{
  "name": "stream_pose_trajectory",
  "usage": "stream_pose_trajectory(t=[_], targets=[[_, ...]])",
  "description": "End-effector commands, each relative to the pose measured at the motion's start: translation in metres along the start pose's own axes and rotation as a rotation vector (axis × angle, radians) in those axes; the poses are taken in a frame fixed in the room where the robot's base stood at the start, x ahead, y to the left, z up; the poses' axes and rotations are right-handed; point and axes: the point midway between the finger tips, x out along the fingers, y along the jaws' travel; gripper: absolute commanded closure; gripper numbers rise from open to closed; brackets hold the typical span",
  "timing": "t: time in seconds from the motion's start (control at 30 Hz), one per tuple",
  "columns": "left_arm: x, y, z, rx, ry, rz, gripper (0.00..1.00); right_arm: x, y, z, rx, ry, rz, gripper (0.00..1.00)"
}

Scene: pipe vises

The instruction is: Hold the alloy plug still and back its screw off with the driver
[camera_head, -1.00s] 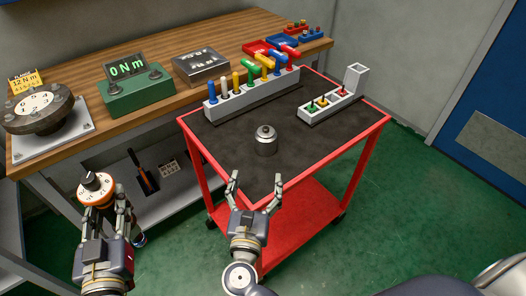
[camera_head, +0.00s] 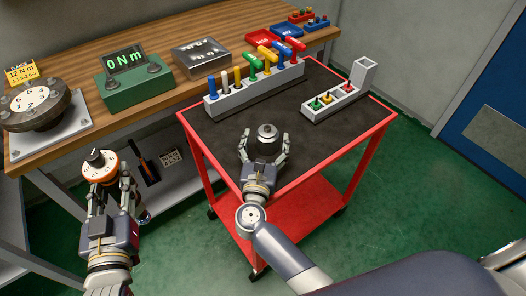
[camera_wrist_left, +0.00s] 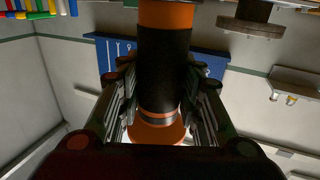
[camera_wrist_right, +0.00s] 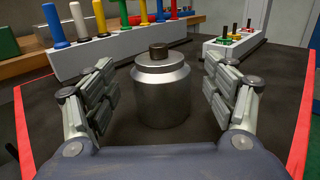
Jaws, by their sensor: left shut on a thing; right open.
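The alloy plug (camera_head: 267,138) is a silver cylinder with a dark screw (camera_wrist_right: 158,51) on top. It stands upright on the black top of the red cart. My right gripper (camera_head: 265,142) is open, its fingers on either side of the plug; in the right wrist view the plug (camera_wrist_right: 161,92) stands between the fingers with gaps at both sides. My left gripper (camera_head: 101,186) is shut on the driver (camera_head: 100,166), which has an orange dial head and a black-and-orange body. The driver (camera_wrist_left: 164,70) fills the middle of the left wrist view. Its far end is hidden.
The red cart (camera_head: 190,146) also carries a rack of coloured-handled tools (camera_head: 251,90) and a grey tray with small pieces (camera_head: 333,103). The wooden bench behind holds a green torque display (camera_head: 134,87) reading 0 Nm and a round dial fixture (camera_head: 40,107). The cart top around the plug is clear.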

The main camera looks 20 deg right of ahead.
Motion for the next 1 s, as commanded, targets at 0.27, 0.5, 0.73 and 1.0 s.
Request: stream_pose_trajectory(t=[0.27,0.5,0.73,1.0], targets=[[0.000,0.000,-0.010,-0.001,0.009,0.000,1.00,0.027,0.000,0.001,0.000,0.000,0.000,0.23],[0.000,0.000,-0.010,-0.001,0.009,0.000,1.00,0.031,0.000,0.000,0.001,0.001,0.000,0.23],[0.000,0.000,-0.010,-0.001,0.009,0.000,1.00,0.030,0.000,0.000,0.001,0.001,0.000,0.45],[0.000,0.000,-0.010,-0.001,0.009,0.000,1.00,0.030,0.000,0.000,0.001,0.001,0.000,0.84]])
